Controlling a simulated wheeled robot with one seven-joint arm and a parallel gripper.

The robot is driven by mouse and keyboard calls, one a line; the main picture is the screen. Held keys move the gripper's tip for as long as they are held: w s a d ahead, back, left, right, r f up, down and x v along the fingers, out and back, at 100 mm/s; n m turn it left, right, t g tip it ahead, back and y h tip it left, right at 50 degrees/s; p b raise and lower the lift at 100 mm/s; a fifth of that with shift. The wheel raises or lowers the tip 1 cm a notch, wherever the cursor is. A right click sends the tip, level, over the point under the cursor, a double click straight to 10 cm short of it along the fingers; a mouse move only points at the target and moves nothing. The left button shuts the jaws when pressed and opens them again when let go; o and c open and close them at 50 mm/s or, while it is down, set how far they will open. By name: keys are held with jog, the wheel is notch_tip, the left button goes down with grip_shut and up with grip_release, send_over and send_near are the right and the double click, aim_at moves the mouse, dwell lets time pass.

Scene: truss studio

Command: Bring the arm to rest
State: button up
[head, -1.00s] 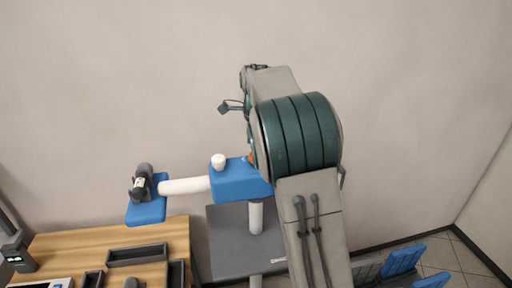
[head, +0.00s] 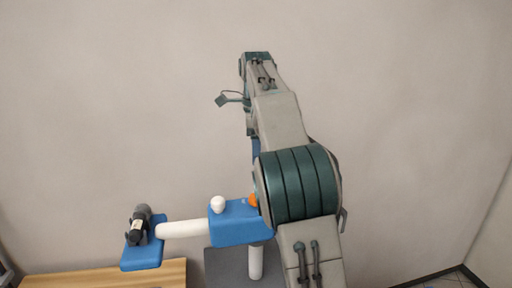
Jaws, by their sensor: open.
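My arm rises from the bottom of the head view, over a big dark green ringed joint, along a grey link to a green upper joint near the top. A small dark part with a thin cable sticks out to the left of the upper arm. The fingers of my gripper do not show; the end of the arm is hidden behind its own links. I see nothing held.
Left of my arm stands a truss: a blue block (head: 240,226) with a white knob (head: 217,204) and orange ball (head: 253,200), a white tube (head: 185,229), and a blue plate (head: 142,256) bearing a dark device (head: 139,225). A wooden table (head: 110,275) is below.

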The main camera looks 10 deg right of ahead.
jog(key=shift+r, duration=0.15)
jog(key=s+f+n+t+b, duration=0.2)
jog(key=s+f+n, duration=0.8)
jog(key=s, duration=0.5)
jog(key=s+f+n+t+b, duration=0.1)
jog(key=s+f+n+b, duration=0.3)
jog(key=s+f+n, duration=0.6)
jog(key=s+f, duration=0.2)
jog(key=s, duration=0.3)
jog(key=shift+s+f+t, duration=0.2)
jog(key=shift+s+t, duration=0.2)
